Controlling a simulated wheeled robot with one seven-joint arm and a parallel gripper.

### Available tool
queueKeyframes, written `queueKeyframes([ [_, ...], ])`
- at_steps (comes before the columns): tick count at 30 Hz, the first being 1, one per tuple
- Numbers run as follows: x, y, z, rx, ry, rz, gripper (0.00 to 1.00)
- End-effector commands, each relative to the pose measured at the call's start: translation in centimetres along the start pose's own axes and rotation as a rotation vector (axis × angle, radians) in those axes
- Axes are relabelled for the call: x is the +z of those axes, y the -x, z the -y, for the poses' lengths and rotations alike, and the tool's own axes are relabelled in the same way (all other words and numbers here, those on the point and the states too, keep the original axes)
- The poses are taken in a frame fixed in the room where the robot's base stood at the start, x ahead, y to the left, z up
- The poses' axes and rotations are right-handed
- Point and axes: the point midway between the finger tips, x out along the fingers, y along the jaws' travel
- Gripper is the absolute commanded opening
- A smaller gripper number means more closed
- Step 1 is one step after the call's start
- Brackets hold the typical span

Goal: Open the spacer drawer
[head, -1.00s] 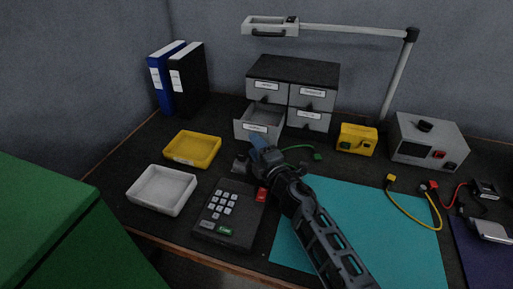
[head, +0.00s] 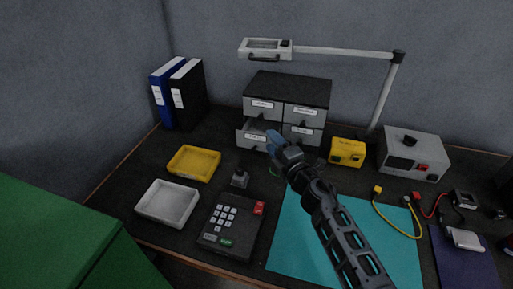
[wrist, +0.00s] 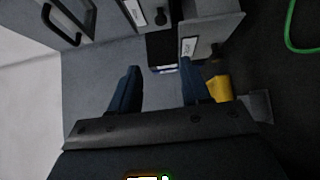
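The grey drawer cabinet (head: 288,88) stands at the back of the bench, with labelled drawers in two columns. The label text is too small to read, so I cannot tell which is the spacer drawer. The bottom-left drawer (head: 250,138) stands partly out. The other visible drawers look shut. My gripper (head: 274,140) is in front of the cabinet and hides part of the lower drawers. In the wrist view, my gripper (wrist: 158,85) has its blue fingers apart with nothing between them. A drawer front with a label and dark knob (wrist: 212,53) is just beyond one fingertip.
A lamp (head: 265,47) hangs above the cabinet. A yellow box (head: 347,152) and a grey power unit (head: 412,153) stand right. A yellow tray (head: 194,162), white tray (head: 167,203) and keypad (head: 231,225) lie left and front. A small knobbed block (head: 240,177) stands between.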

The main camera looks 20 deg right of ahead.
Motion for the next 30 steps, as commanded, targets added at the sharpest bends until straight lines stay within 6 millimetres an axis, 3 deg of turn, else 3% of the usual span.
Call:
queueKeyframes([
  [6, 2.6, 2.6, -2.0, -0.011, -0.004, -0.003, 0.48],
  [13, 4.1, 3.9, -2.9, -0.013, -0.004, -0.008, 0.48],
  [26, 4.2, 4.2, -2.6, -0.015, -0.005, -0.012, 0.48],
  [30, 3.4, 3.9, -0.6, -0.014, -0.005, -0.013, 0.48],
])
